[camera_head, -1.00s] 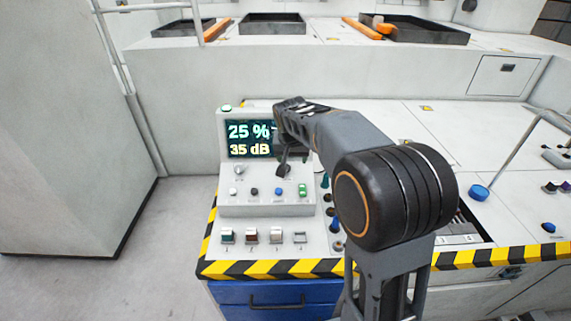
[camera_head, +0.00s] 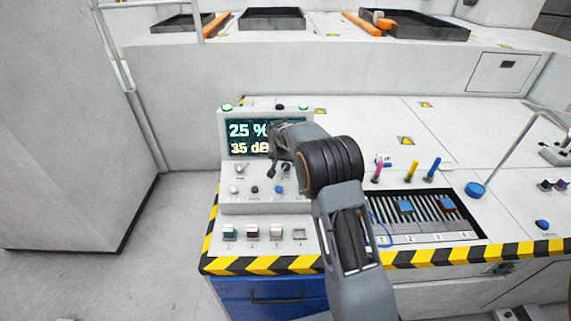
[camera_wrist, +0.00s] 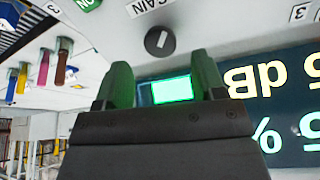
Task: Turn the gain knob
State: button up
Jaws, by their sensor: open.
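The gain knob (camera_wrist: 159,41) is a dark round knob with a pale pointer line, beside a GAIN label in the wrist view. In the head view the knob (camera_head: 286,168) is partly hidden by my arm. My gripper (camera_wrist: 163,80) is open, its two green-tinted fingers apart with nothing held between them. The knob appears beyond the fingertips, apart from them. In the head view my gripper (camera_head: 279,140) is over the console, in front of the screen's right part. The screen (camera_head: 240,131) reads 25 % and 35 dB, its right edge covered.
A second knob (camera_head: 239,169) is at the console's left, above a row of small buttons. Lower switches (camera_head: 252,232) line the front. Coloured plugs (camera_head: 407,170) and a slotted rack (camera_head: 425,225) lie right. A blue drawer (camera_head: 265,290) is below the striped edge.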

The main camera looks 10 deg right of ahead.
aim_at(286, 166)
jog(key=shift+x, duration=2.15)
jog(key=c, duration=0.9)
jog(key=m+b, duration=0.3)
jog(key=shift+f, duration=0.2)
jog(key=m+b, duration=0.3)
jog(key=m, duration=0.1)
jog(key=shift+d+r+y, duration=0.1)
jog(key=shift+y, duration=0.2)
jog(key=m+b, duration=0.2)
jog(key=m, duration=0.2)
jog(key=shift+m, duration=0.3)
jog(key=shift+s+m+y+b, duration=0.1)
jog(key=shift+m+y+b, duration=0.35)
jog(key=shift+m, duration=1.35)
